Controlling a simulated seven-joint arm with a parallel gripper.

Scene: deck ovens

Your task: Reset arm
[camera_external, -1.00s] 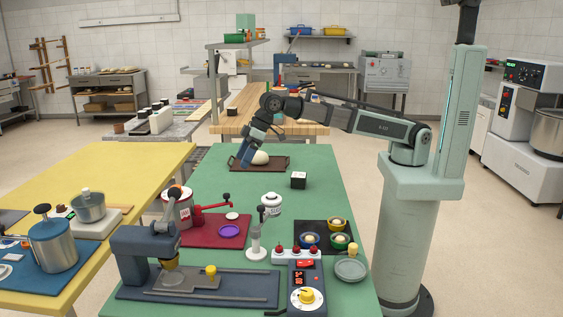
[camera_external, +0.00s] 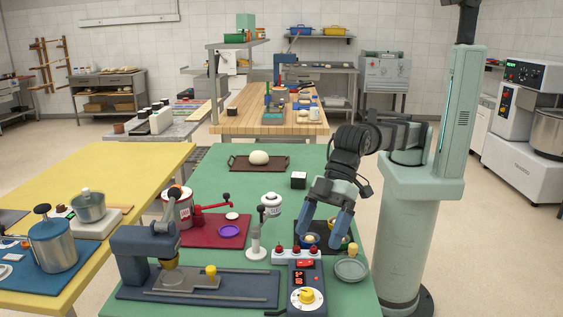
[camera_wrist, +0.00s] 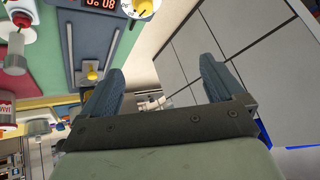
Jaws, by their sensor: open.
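My gripper (camera_external: 322,243) is at the right side of the green table (camera_external: 212,180), with its fingers pointing down in front of the black mat with small bowls. In the wrist view my gripper (camera_wrist: 160,95) has its two blue fingers wide apart with nothing between them. The arm is folded back close to my column. In the outside view the fingers partly hide the bowls; I cannot tell from the picture how high they are above them.
A pale dough ball (camera_external: 259,158) sits on a brown tray (camera_external: 238,165) at the table's far end. A black-and-white cube (camera_external: 298,180) stands left of my arm. A control box with a yellow knob (camera_external: 307,296), a press (camera_external: 150,250) and a grey plate (camera_external: 351,269) crowd the front.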

